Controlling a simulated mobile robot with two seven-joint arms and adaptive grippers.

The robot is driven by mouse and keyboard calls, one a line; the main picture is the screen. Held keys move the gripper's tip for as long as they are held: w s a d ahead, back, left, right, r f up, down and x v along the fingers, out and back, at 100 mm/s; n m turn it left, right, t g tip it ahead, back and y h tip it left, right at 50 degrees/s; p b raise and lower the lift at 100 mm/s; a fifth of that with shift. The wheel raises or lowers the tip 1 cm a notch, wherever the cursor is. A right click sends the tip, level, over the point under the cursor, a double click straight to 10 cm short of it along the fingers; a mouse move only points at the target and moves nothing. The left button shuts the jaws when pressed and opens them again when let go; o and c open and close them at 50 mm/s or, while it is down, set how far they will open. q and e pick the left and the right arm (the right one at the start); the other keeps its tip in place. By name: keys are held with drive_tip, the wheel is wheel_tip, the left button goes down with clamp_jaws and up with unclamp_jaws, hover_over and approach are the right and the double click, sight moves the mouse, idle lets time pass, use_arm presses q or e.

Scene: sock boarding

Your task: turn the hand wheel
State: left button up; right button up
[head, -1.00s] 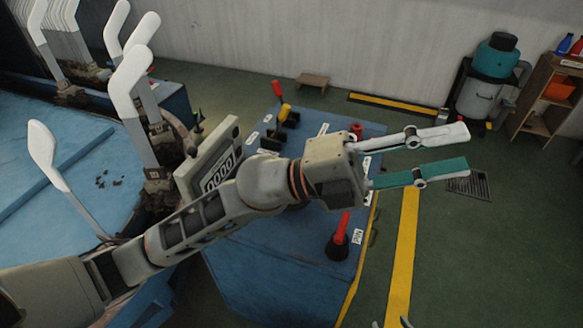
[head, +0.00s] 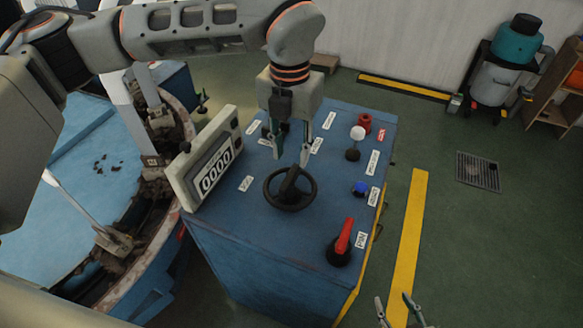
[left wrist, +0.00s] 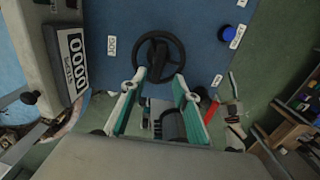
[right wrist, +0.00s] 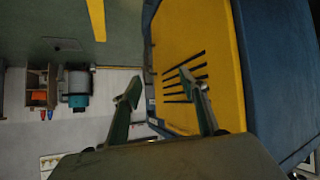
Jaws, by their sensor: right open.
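The hand wheel (head: 290,186) is a dark round wheel with a hub bar across it, lying on top of the blue control cabinet (head: 245,235). My left gripper (head: 291,161) points down at the wheel's far side, its fingers spread with nothing between them. In the left wrist view the wheel (left wrist: 158,50) lies just beyond the open fingertips (left wrist: 160,77); I cannot tell whether they touch its rim. My right gripper (head: 393,300) is low in the head view, well off the cabinet top. In the right wrist view it is open and empty (right wrist: 160,78), before a yellow panel with dark slots.
A counter display (head: 212,172) reading 0000 stands left of the wheel. A red-handled lever (head: 343,240), a blue button (head: 360,188), a white-knobbed lever (head: 356,138) and a red button (head: 365,121) sit to its right. Sock forms stand at left.

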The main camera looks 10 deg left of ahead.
sight(290, 176)
use_arm(q)
drive_tip(key=shift+a+f, duration=0.2)
drive_tip(key=shift+d+f, duration=0.1)
drive_tip(key=shift+f, duration=3.5)
clamp_jaws()
